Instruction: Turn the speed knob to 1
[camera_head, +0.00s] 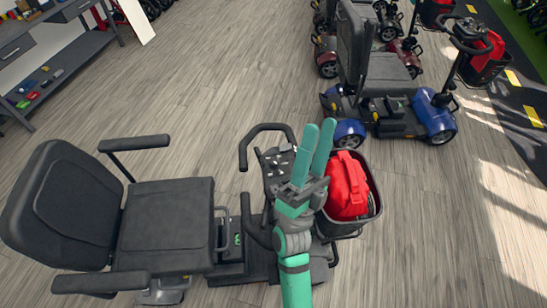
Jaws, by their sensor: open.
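The near mobility scooter has a dark control panel (277,160) on its tiller, between looped black handlebars (243,152). Small light-coloured details show on the panel, but they are too small to tell which is the speed knob or what it is set to. Part of the panel is hidden behind my gripper. My gripper (319,127), with two teal fingers, is above the right side of the panel and points toward the top of the picture. It is open, with a narrow gap and nothing between the fingers.
A dark front basket (373,203) holding a red bag (346,188) is just right of my gripper. The scooter's black seat (166,226) is at left. A blue scooter (434,115) stands at upper right. Open wooden floor (210,80) lies beyond.

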